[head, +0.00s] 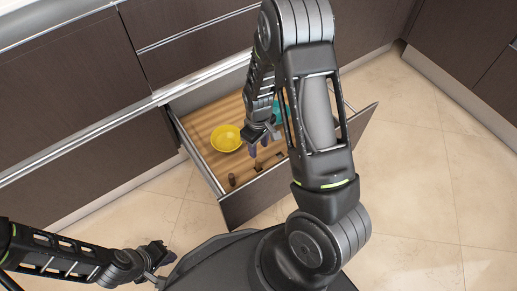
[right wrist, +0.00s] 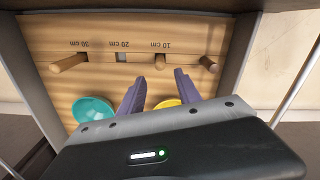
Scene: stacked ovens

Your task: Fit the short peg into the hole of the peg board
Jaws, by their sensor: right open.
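In the right wrist view, the wooden peg board (right wrist: 190,35) spans the drawer, with upside-down marks of 10, 20 and 30 cm. A wooden peg (right wrist: 68,64) stands at the 30 cm end, a short peg (right wrist: 160,62) near the 10 cm mark, and another peg (right wrist: 208,63) further right. My right gripper (right wrist: 159,78) is open, its purple fingertips either side of the short peg's line; contact cannot be told. It also shows above the drawer (head: 262,146). My left gripper (head: 160,253) is away at lower left, its jaws unclear.
The open drawer (head: 205,165) holds a yellow bowl (head: 227,138) and a teal bowl (right wrist: 93,109). The drawer walls stand close around the right gripper. Dark cabinets (head: 70,90) stand behind; the tiled floor (head: 420,190) at right is clear.

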